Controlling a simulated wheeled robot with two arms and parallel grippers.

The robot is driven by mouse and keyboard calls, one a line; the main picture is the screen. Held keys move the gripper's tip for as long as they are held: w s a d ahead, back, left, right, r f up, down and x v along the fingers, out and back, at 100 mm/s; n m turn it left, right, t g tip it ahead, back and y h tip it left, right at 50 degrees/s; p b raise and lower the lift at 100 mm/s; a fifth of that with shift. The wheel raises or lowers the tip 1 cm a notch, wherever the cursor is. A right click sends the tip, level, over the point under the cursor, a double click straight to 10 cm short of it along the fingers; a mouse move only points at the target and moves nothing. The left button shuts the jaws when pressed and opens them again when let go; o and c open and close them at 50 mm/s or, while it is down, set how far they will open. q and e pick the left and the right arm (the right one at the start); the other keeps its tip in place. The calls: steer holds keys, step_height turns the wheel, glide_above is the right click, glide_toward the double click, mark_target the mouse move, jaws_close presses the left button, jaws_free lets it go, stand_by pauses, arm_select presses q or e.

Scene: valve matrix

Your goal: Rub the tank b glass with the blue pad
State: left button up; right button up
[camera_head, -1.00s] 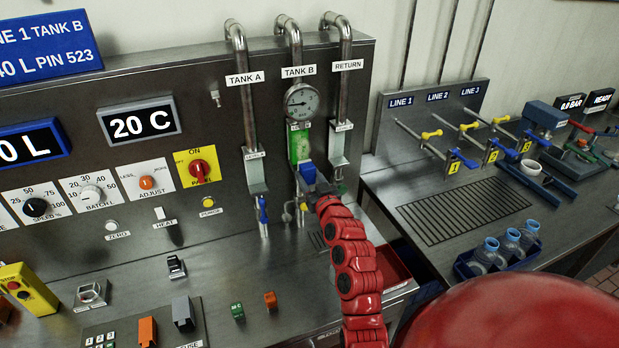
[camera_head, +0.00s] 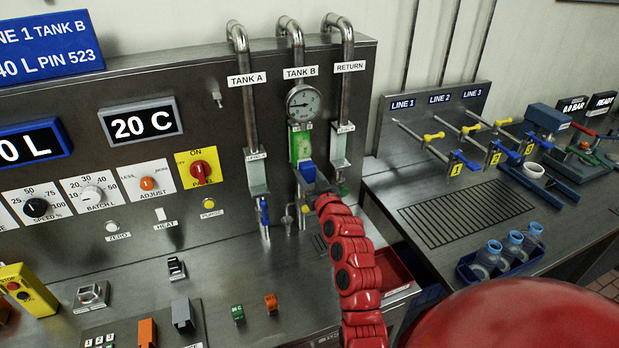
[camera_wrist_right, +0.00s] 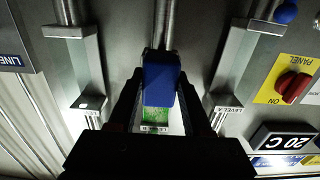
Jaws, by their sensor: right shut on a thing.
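The tank B glass (camera_head: 299,145) shows green in a pale metal frame below the round gauge and the TANK B label. The blue pad (camera_head: 308,171) is at the lower part of this glass, held by my right gripper (camera_head: 318,186). In the right wrist view the blue pad (camera_wrist_right: 160,84) sits between the dark fingers of the gripper (camera_wrist_right: 160,100), which is shut on it. The green glass (camera_wrist_right: 155,114) shows just beside the pad there; whether the pad touches it I cannot tell. My left gripper is not in view.
The tank A glass (camera_head: 256,172) and the return column (camera_head: 341,150) flank tank B closely. A red tray (camera_head: 392,268) lies to the right of my arm. A gauge (camera_head: 303,102) sits above the glass.

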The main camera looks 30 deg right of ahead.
steer(key=shift+w, duration=0.2)
steer(key=shift+s+r+p, duration=0.1)
steer(key=shift+r+p, duration=0.65)
steer(key=shift+r, duration=1.65)
steer(key=shift+r+p, duration=0.35)
steer(key=shift+r, duration=3.05)
steer(key=shift+f+b, duration=0.15)
steer(key=shift+b, duration=0.45)
step_height(320, 180, down, 12)
steer(key=b, duration=1)
steer(key=shift+r, duration=0.25)
steer(key=shift+r, duration=0.1)
